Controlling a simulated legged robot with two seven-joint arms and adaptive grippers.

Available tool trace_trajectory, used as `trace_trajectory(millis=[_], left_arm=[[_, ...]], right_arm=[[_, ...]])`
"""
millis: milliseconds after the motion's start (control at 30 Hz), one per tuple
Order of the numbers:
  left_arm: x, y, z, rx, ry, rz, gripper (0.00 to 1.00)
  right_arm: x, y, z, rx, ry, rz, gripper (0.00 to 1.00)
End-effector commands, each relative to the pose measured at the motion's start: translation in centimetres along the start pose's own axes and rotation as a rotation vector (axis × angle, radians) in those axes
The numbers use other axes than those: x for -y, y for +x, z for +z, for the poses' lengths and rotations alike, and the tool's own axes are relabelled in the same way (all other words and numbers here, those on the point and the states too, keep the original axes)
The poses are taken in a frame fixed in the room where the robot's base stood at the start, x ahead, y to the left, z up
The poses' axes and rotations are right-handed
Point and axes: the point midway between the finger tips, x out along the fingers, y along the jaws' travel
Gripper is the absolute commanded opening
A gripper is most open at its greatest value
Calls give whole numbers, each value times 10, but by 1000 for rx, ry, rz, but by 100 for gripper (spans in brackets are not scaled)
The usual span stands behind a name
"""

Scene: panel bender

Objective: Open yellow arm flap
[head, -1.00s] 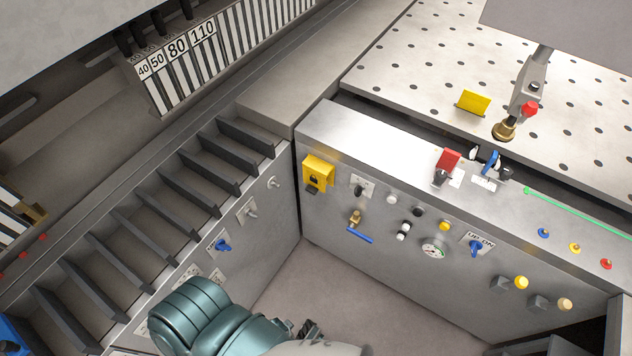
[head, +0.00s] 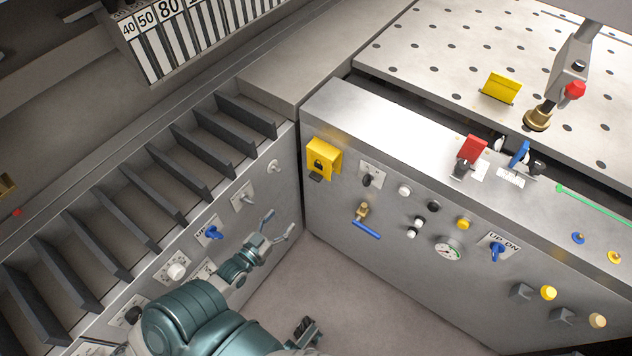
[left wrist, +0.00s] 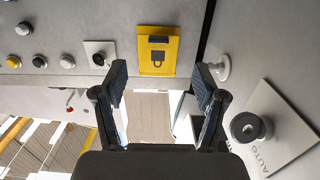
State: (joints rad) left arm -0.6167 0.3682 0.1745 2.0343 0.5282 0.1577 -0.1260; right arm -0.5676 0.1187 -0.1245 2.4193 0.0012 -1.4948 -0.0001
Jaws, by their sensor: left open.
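A yellow flap with a padlock mark (head: 322,158) is on the left end of the grey front panel. It also shows in the left wrist view (left wrist: 158,50), flat to the panel, just beyond the fingertips. Another yellow flap (head: 500,88) stands tilted up on the perforated table; I cannot tell which is the arm flap. My left gripper (head: 279,227) is open and empty, below and left of the padlock flap, apart from it. Its two fingers (left wrist: 161,88) are spread in the wrist view. A dark part at the bottom, perhaps my right gripper (head: 304,330), is mostly hidden.
The left side panel carries a blue switch (head: 213,232). The floor between the panels is clear.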

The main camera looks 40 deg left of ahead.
Motion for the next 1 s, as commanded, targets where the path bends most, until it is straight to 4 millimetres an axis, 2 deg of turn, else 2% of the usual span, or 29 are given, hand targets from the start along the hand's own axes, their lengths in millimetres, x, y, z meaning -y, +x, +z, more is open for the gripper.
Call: trace_trajectory(millis=[100, 267, 800, 1000], left_arm=[[1, 1, -20, -61, -1, 3, 71], [1, 18, -26, -73, -2, 3, 71], [1, 139, -31, -68, -3, 3, 71], [1, 166, -33, -67, -2, 3, 71]], right_arm=[[-1, -12, 0, -8, 0, 0, 40], [0, -13, -6, -33, -1, -1, 40], [9, -3, -61, -296, -8, -18, 40], [11, -4, -76, -374, -10, -23, 40]])
